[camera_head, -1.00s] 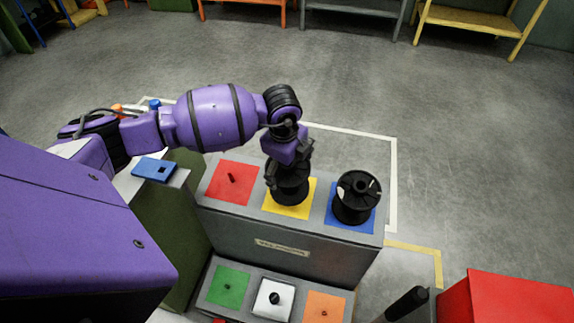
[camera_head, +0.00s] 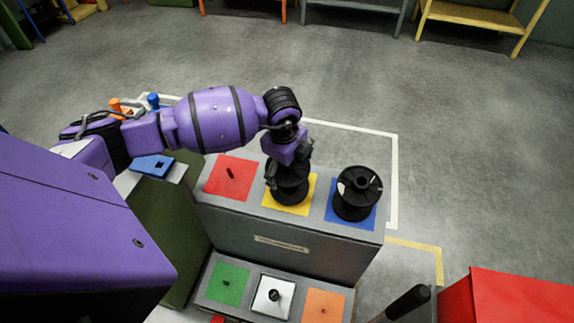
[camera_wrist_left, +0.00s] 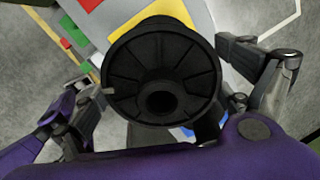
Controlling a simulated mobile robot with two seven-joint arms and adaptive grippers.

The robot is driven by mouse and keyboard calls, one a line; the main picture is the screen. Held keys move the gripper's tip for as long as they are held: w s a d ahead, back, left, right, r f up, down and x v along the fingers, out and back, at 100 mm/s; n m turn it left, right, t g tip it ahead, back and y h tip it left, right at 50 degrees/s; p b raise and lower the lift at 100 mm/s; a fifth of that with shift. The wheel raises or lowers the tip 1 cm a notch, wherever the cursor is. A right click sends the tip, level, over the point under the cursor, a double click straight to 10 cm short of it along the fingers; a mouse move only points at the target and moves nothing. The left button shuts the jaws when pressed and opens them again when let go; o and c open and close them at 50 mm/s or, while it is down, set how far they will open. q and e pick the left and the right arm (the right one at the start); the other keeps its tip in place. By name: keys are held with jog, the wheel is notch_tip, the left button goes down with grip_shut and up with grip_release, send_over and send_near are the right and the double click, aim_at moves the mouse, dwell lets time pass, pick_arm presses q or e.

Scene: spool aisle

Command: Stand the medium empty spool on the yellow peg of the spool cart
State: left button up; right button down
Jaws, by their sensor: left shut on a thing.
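A black empty spool (camera_head: 291,193) stands upright over the yellow square (camera_head: 271,204) on the top of the grey spool cart (camera_head: 225,222). My left gripper (camera_head: 289,169) is above it and shut on it, with a finger on either side. In the left wrist view the spool (camera_wrist_left: 150,78) shows from above, its round flange and centre hole between the fingers. The yellow peg is hidden by the spool. I cannot tell whether the spool's base rests fully on the square. My right gripper is not in view.
Another black spool (camera_head: 357,200) stands close by on the blue square. The red square's peg (camera_head: 230,173) is bare. The lower step has green (camera_head: 220,292), white (camera_head: 265,304) and orange (camera_head: 315,302) squares. A red box (camera_head: 510,300) is at lower right.

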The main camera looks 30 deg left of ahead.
pick_arm(q)
jog(key=shift+w+f+b, duration=0.15)
jog(key=shift+f+b, duration=0.2)
jog(key=shift+f, duration=0.5)
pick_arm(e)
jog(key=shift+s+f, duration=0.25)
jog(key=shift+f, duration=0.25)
pick_arm(q)
jog(key=o, duration=1.5)
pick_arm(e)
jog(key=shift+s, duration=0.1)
pick_arm(q)
jog(key=r, duration=0.4)
jog(key=s+r, duration=0.1)
jog(key=r, duration=0.3)
jog(key=s+r, duration=0.1)
jog(key=r, duration=0.3)
jog(key=shift+d, duration=0.25)
jog(key=shift+f, duration=0.1)
